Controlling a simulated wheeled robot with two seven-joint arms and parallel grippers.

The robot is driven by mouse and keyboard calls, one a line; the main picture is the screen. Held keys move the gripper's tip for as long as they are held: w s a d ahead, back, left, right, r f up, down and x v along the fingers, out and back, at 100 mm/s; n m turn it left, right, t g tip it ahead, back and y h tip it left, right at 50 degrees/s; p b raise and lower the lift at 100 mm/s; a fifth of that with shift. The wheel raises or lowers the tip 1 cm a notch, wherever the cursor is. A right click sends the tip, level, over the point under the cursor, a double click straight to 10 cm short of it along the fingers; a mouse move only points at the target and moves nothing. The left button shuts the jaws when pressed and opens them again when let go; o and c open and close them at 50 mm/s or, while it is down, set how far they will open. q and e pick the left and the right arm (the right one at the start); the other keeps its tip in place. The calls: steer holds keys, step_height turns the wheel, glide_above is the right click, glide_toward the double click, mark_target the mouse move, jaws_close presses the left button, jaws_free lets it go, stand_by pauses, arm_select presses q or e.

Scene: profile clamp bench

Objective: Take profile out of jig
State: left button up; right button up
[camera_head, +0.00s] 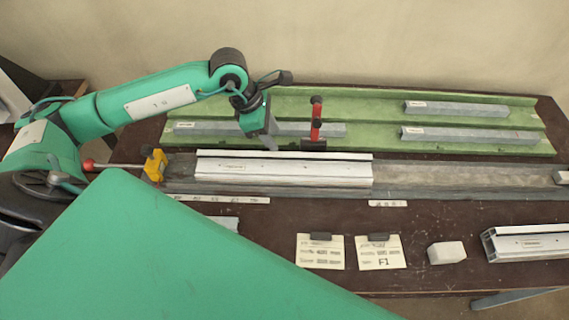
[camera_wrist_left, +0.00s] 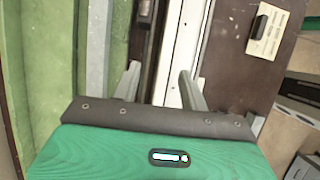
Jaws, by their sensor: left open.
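A silver-white profile (camera_head: 284,170) with a small label lies lengthwise in the grey jig bed (camera_head: 450,178). It also shows in the left wrist view (camera_wrist_left: 183,50). A red-handled clamp (camera_head: 316,122) stands at the profile's back edge. A yellow clamp block (camera_head: 154,165) with a rod and red knob is at the jig's left end. My left gripper (camera_head: 268,143) points down behind the profile, above the green rack's front edge. In the wrist view its fingers (camera_wrist_left: 160,82) are apart, with the profile's edge beyond them and nothing held. My right gripper is not in view.
A green rack (camera_head: 380,96) behind the jig holds several grey bars (camera_head: 455,108). In front lie two paper cards (camera_head: 320,252), a white block (camera_head: 447,252) and another silver profile (camera_head: 528,244). A large green surface covers the lower left. Dark table between cards and jig is mostly clear.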

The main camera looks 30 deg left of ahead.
mark_target(284, 153)
arm_select(q)
steer(key=shift+d+f+p, duration=0.3)
steer(key=shift+f+p, duration=0.05)
steer(key=shift+f, duration=0.1)
steer(key=x, duration=0.1)
steer(key=p+x, duration=0.1)
steer(key=x, duration=0.1)
steer(key=shift+s+d+f, duration=0.15)
steer(key=shift+d+f, duration=0.1)
steer(key=shift+f, duration=0.05)
steer(key=shift+d+f+p, duration=0.15)
steer(key=shift+f+p, duration=0.15)
steer(key=shift+f, duration=0.1)
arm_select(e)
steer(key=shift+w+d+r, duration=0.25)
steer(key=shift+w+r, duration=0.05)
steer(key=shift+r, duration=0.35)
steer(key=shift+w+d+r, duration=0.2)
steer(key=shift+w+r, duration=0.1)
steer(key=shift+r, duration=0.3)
arm_select(q)
steer(key=shift+c, duration=0.2)
jaws_close()
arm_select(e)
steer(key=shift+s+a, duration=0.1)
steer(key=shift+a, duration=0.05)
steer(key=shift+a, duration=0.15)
